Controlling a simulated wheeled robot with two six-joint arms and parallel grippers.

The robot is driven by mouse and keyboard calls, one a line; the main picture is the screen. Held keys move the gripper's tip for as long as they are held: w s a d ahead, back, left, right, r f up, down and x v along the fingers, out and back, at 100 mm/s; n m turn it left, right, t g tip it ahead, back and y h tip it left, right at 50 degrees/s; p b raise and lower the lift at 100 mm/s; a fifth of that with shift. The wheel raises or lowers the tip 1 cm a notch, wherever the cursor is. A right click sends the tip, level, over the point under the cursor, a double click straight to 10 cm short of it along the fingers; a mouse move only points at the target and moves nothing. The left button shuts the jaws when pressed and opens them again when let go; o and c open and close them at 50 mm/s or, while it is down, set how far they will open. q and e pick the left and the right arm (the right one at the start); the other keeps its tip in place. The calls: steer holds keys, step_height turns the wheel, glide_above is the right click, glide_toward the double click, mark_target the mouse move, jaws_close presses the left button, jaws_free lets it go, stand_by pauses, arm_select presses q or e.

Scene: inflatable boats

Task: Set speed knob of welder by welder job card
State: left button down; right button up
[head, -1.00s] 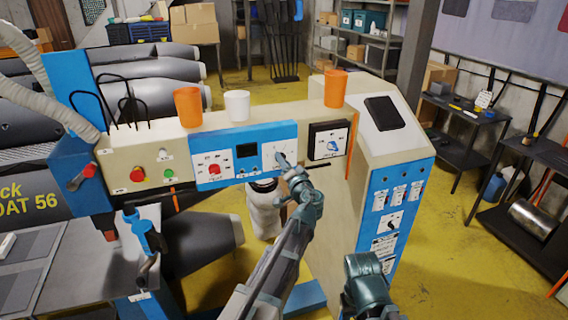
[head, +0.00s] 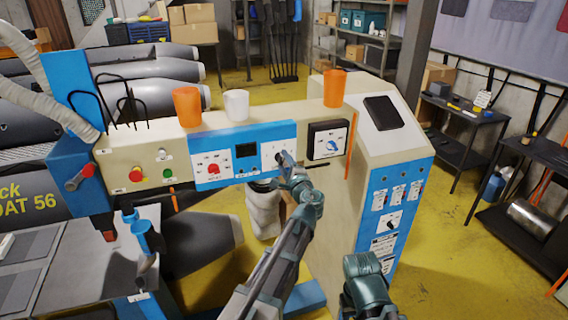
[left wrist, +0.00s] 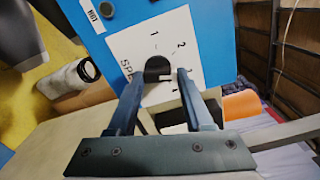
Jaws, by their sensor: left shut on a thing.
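The welder's blue control panel (head: 240,131) is on the beige machine front in the head view. Its speed knob (left wrist: 158,67) is black and sits on a white dial plate (left wrist: 124,47) in the left wrist view. The numbers 1, 2 and 3 show around it, with part of a 4 near the right finger. My left gripper (head: 281,158) is at the right part of the panel, its fingers shut on the knob's sides. The knob's pointer is unclear. My right gripper (head: 362,268) is low at the right, its jaws unclear. I cannot make out a job card.
Two orange cups (head: 187,107) (head: 335,88) and a white cup (head: 236,105) stand on the machine top. Red and green buttons (head: 167,173) are left of the panel. A black dial box (head: 328,140) is close to its right. A beige cabinet (head: 400,140) stands further right.

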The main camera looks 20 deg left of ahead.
arm_select(q)
steer(key=m, duration=0.6)
steer(key=shift+f, duration=0.15)
steer(key=m, duration=0.5)
steer(key=shift+f+m, duration=0.1)
steer(key=shift+m, duration=0.3)
steer(key=shift+s, duration=0.1)
steer(key=shift+c, duration=1.5)
jaws_free()
steer(key=v, duration=1.3)
steer(key=shift+s+d, duration=0.3)
